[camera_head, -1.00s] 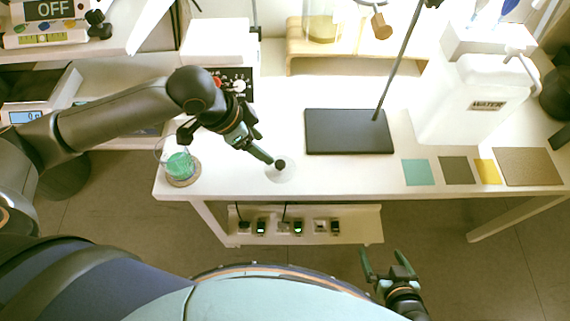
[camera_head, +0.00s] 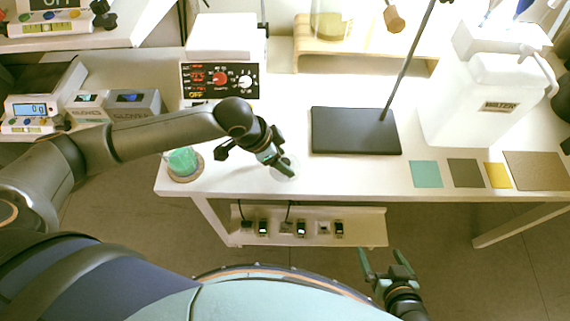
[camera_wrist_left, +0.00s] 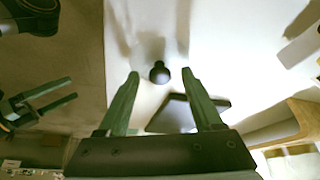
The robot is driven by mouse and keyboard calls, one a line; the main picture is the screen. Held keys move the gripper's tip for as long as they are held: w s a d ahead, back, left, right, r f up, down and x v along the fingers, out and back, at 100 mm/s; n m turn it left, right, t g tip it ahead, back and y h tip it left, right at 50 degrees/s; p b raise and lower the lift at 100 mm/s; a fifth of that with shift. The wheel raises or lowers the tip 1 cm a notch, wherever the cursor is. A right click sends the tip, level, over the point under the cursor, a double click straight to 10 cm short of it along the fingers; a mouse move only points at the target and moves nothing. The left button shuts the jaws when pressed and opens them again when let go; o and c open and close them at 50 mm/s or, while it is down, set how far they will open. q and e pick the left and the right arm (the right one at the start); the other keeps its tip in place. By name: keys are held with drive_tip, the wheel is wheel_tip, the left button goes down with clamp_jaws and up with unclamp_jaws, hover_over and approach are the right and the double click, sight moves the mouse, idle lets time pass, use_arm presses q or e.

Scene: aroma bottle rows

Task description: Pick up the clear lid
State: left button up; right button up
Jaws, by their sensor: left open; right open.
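The clear lid (camera_head: 286,177) lies flat near the front edge of the white table, faint against the top and partly covered by my left gripper (camera_head: 282,168). In the left wrist view its dark round knob (camera_wrist_left: 159,73) shows between the open fingertips of my left gripper (camera_wrist_left: 160,74). The fingers look apart from the knob, with nothing held. My right gripper (camera_head: 382,254) is open and empty, low in front of the table; it also shows in the left wrist view (camera_wrist_left: 47,97).
A glass with green contents (camera_head: 182,161) stands on a round coaster at the table's front left corner. A black stand base (camera_head: 355,131) with a slanted rod is to the right of the lid. A control box (camera_head: 222,80) stands behind. Coloured squares (camera_head: 426,174) lie at right.

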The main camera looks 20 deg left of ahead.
use_arm(q)
drive_tip(key=shift+c, duration=0.3)
drive_tip(key=c, duration=0.8)
clamp_jaws()
